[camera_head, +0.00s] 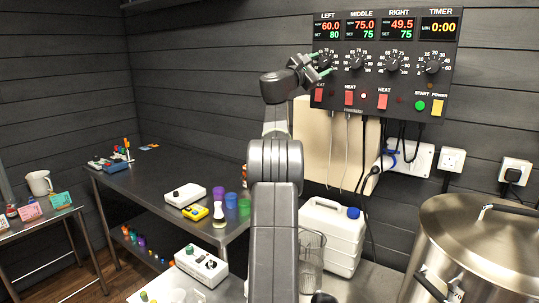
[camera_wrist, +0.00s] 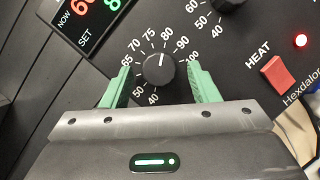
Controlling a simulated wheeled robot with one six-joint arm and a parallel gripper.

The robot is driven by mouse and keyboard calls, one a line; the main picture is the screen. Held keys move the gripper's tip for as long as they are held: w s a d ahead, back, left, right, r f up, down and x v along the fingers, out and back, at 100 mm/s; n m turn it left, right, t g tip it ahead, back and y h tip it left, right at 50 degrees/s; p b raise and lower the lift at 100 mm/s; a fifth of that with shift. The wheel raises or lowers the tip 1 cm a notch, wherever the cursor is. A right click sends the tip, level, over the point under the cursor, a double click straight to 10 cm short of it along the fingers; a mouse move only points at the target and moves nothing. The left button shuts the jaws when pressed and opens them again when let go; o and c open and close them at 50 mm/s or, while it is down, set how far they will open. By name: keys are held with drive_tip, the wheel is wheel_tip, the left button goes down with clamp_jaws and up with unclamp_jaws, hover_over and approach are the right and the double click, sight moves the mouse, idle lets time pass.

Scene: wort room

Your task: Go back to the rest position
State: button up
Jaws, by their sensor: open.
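My gripper (camera_head: 318,66) is raised at the left end of the black control panel (camera_head: 350,108), in front of the LEFT dial. In the wrist view its two green fingers (camera_wrist: 160,88) are spread, with the black LEFT knob (camera_wrist: 160,72) between them. Gaps show on both sides of the knob, and nothing is held. The knob's white mark points to about 80. The LEFT display (camera_head: 327,28) reads 60.0 now and 80 set. My arm rises through the middle of the head view and hides part of the bench behind it.
The MIDDLE red heat switch (camera_wrist: 277,76) has a lit lamp (camera_wrist: 301,40) beside it. A white canister (camera_head: 330,237) and a large steel kettle (camera_head: 480,245) stand at right. The steel table (camera_head: 150,182) at left carries small devices and coloured cups.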

drive_tip(key=n+b, duration=0.1)
drive_tip(key=n+t, duration=0.1)
drive_tip(key=n, duration=0.1)
drive_tip(key=n+t+y+b, duration=0.1)
drive_tip(key=shift+s+d+f+n+b, duration=0.15)
drive_tip(key=shift+d+f+n+b, duration=0.05)
drive_tip(key=shift+f+n+b, duration=0.15)
drive_tip(key=n+t+y, duration=0.1)
drive_tip(key=n, duration=0.1)
drive_tip(key=n+t+b, duration=0.1)
drive_tip(key=n, duration=0.2)
drive_tip(key=n+t+y, duration=0.1)
drive_tip(key=n, duration=0.1)
drive_tip(key=shift+s+d+r+n+y+b, duration=0.1)
drive_tip(key=shift+r+n+y+b, duration=0.1)
drive_tip(key=shift+n+y+b, duration=0.1)
